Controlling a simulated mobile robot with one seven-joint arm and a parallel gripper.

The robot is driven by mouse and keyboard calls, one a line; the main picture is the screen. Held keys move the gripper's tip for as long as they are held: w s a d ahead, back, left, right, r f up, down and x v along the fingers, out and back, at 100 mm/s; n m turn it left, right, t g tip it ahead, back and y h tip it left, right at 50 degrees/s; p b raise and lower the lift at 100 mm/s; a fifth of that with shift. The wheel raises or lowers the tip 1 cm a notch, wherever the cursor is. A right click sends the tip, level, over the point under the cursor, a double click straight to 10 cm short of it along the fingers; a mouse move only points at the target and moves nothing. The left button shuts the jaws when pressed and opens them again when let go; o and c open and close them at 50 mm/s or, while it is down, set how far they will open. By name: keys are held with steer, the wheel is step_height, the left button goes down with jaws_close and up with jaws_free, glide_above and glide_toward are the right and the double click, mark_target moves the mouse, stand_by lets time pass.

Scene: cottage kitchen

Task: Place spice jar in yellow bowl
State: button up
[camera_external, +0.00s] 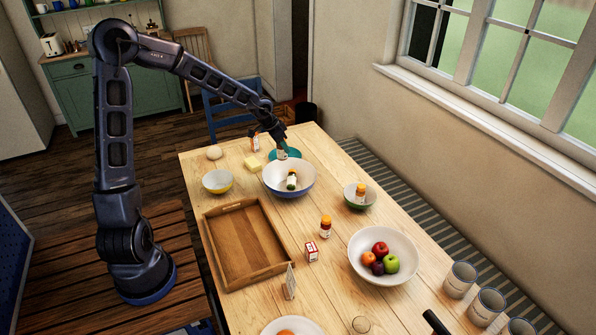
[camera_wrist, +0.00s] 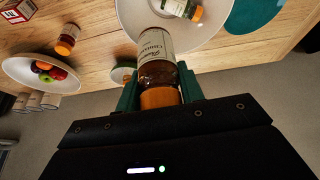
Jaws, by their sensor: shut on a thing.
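My gripper (camera_external: 281,144) is shut on a spice jar (camera_wrist: 156,50) with an orange cap and a pale label. The jar's cap end sits between the green fingers (camera_wrist: 158,92) in the wrist view. It is held above the far part of the large blue-and-white bowl (camera_external: 304,186). Another jar (camera_external: 291,182) lies inside that bowl; it also shows in the wrist view (camera_wrist: 183,9). The yellow bowl (camera_external: 217,184), white inside, stands to the left of the large bowl and looks empty. My gripper is apart from it, up and to its right.
A green bowl (camera_external: 348,203) with an orange-capped jar stands right. A loose jar (camera_external: 325,228), red-and-white box (camera_external: 312,252), wooden tray (camera_external: 213,247) and fruit bowl (camera_external: 358,262) are nearer. Butter (camera_external: 252,164), a teal plate (camera_external: 297,154) and an orange-marked bottle (camera_external: 255,141) are at the far end.

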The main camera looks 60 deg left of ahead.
steer(key=s+a+n+y, duration=0.1)
steer(key=s+a+n, duration=0.2)
steer(key=s+a, duration=0.95)
steer(key=n+g+y, duration=0.1)
steer(key=n, duration=0.2)
glide_above(218, 177)
steer(key=d, duration=0.6)
step_height(218, 177, down, 3)
steer(key=shift+s+a+f, duration=0.15)
steer(key=shift+f, duration=4.5)
steer(key=shift+s+a+f, duration=0.1)
steer(key=shift+f, duration=4.55)
steer(key=shift+f, duration=0.15)
steer(key=o, duration=1)
steer(key=shift+o, duration=0.2)
steer(key=v, duration=1.2)
steer(key=shift+d, duration=0.25)
